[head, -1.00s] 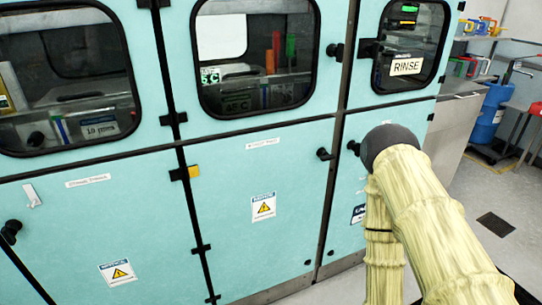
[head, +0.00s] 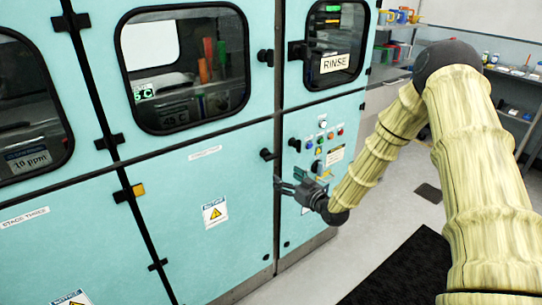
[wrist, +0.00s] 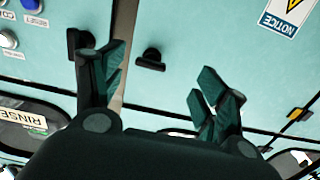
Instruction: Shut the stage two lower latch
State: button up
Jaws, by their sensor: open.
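The stage two lower latch (head: 267,154) is a small black handle at the upper right edge of the middle lower teal door (head: 235,245). In the wrist view the latch (wrist: 150,60) shows between and beyond my fingers, apart from both. Whether it is fully shut cannot be told. My gripper (head: 284,183) is open and empty, just below and right of the latch in the head view. In the wrist view my gripper (wrist: 162,68) has its fingers spread wide, the left one overlapping a second black latch (wrist: 80,42).
That neighbouring latch (head: 295,144) sits across the seam, beside the control panel buttons (head: 322,137). The upper middle door's latch (head: 265,57) and the RINSE window (head: 335,63) are above. A black mat (head: 400,270) lies on the floor. Open floor is at right.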

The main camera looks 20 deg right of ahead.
aim_at(273, 159)
jog(key=shift+t, duration=0.3)
jog(key=p+x, duration=0.1)
jog(key=x, duration=0.3)
jog(key=r+p+x, duration=0.1)
jog(key=x, duration=0.2)
jog(key=d+r+x, duration=0.1)
jog(key=x, duration=0.3)
jog(key=shift+w+a+r+p, duration=0.1)
jog(key=shift+w+a+p, duration=0.05)
jog(key=shift+w+p, duration=0.3)
jog(key=c, duration=1)
